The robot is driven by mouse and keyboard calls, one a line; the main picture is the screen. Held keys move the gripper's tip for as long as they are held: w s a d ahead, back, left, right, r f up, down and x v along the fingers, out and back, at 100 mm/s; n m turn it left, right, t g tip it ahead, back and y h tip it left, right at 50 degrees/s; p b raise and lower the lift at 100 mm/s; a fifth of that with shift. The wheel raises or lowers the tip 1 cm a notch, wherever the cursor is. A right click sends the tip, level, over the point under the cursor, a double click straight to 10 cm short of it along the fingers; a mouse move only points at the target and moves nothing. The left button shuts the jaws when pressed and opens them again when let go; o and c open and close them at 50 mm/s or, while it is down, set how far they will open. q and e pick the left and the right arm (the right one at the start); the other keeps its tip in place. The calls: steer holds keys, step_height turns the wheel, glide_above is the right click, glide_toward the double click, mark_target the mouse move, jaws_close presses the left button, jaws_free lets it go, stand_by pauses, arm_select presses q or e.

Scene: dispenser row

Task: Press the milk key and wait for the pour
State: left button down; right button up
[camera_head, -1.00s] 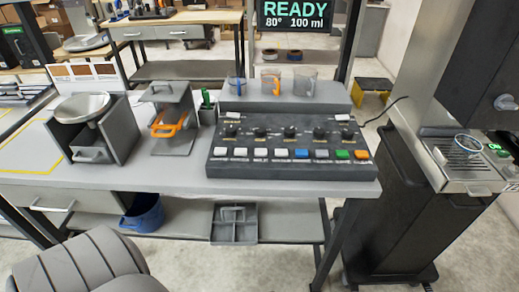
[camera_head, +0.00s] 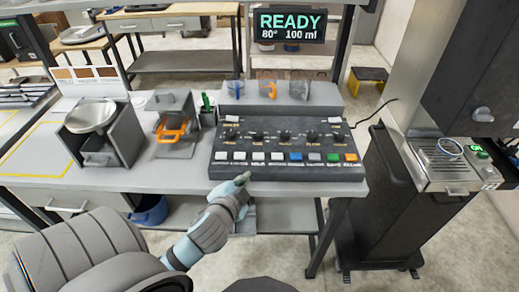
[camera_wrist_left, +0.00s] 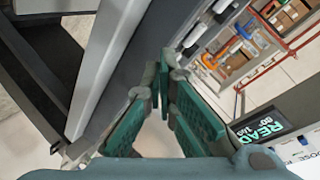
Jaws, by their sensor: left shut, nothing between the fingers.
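The black key panel (camera_head: 288,172) lies on the grey bench. Its front row has several white keys (camera_head: 258,156) on the left, then a blue key (camera_head: 296,156), a grey key, a green key (camera_head: 333,157) and an orange key (camera_head: 351,157). The key labels are too small to read surely, so I cannot tell which is milk. My left gripper (camera_head: 242,178) is shut and empty, just in front of the panel's front edge, below the white keys. Its green fingers (camera_wrist_left: 162,75) show in the left wrist view. My right gripper is out of view.
A display (camera_head: 290,22) reads READY, 80°, 100 ml. Jugs (camera_head: 268,88) stand on a shelf behind the panel. A glass cup (camera_head: 450,148) stands on the machine's drip tray at right. A bracket with an orange handle (camera_head: 172,133) stands left of the panel.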

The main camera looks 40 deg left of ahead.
arm_select(q)
steer(key=w+r+m+t, duration=0.5)
steer(key=w+r+t, duration=0.1)
steer(key=r, duration=0.5)
steer(key=w+d+r+m+t+h, duration=0.1)
steer(key=w+d+r+m+h, duration=0.1)
steer(key=d+r+m+h, duration=0.65)
steer(key=w+d+r+m+t+h, duration=0.1)
steer(key=w+d+r+m+h, duration=0.15)
steer(key=m+h, duration=0.75)
steer(key=a+f+m+g+y, duration=0.3)
steer(key=f+m+g+y, duration=0.35)
steer(key=m, duration=1.15)
steer(key=a+f+m+g+y, duration=0.1)
steer(key=a+f+g+y, duration=0.2)
steer(key=a, duration=0.8)
steer(key=shift+w+f+g+y, duration=0.15)
steer(key=shift+g+y, duration=0.45)
steer(key=shift+g, duration=0.15)
steer(key=shift+w+d+m, duration=0.1)
steer(key=shift+d+m, duration=0.05)
steer(key=shift+m, duration=0.1)
